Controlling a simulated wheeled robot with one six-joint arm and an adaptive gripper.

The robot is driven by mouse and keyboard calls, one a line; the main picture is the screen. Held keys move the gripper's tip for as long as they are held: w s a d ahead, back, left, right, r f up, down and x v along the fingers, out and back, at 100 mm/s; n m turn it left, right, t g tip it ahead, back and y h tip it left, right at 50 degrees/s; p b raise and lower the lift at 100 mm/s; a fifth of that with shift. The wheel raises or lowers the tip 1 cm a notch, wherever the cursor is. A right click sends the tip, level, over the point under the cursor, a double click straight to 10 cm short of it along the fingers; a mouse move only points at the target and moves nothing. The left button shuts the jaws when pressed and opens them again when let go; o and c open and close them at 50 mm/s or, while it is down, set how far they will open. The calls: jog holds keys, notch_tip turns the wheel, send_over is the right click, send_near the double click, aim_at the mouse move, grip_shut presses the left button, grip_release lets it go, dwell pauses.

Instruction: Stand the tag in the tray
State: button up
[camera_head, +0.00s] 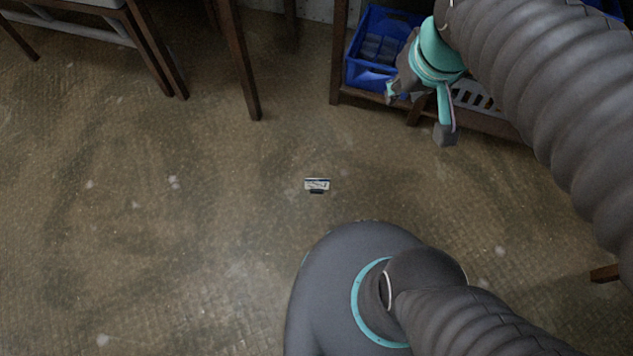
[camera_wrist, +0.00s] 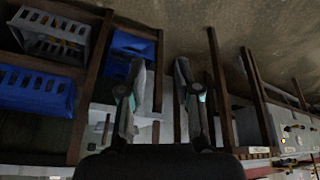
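A small pale tag (camera_head: 317,184) with a dark upper edge and a dark piece at its lower side lies on the open floor in the head view. A blue bin (camera_head: 364,76) sits on a low wooden shelf at the top right, with grey-blue shapes inside. I cannot tell whether this bin is the task's tray. My gripper (camera_head: 419,112) is in front of the shelf, to the right of the bin and well away from the tag. Its fingers are apart with nothing between them, as the wrist view (camera_wrist: 158,75) also shows. The tag cannot be made out in the wrist view.
The wrist view shows a grey slotted crate (camera_wrist: 98,42) and a blue slotted crate (camera_wrist: 35,90) on the wooden rack. Wooden furniture legs (camera_head: 240,62) stand at the upper left of the head view. The floor around the tag is clear.

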jog(key=w+a+f+n+g, duration=0.1)
jog(key=w+a+f+n, duration=0.2)
jog(key=w, duration=0.4)
jog(key=n+g+b, duration=0.3)
jog(key=n+g, duration=0.4)
jog(key=n, duration=0.5)
send_over(318, 180)
jog(key=w, duration=0.2)
notch_tip(318, 180, down, 55)
jog(key=shift+s+x, duration=0.1)
jog(key=shift+x, duration=1.3)
jog(key=shift+s+x, duration=0.15)
jog(key=shift+x, duration=1.2)
jog(key=shift+f+b, duration=0.3)
jog(key=shift+b, duration=0.35)
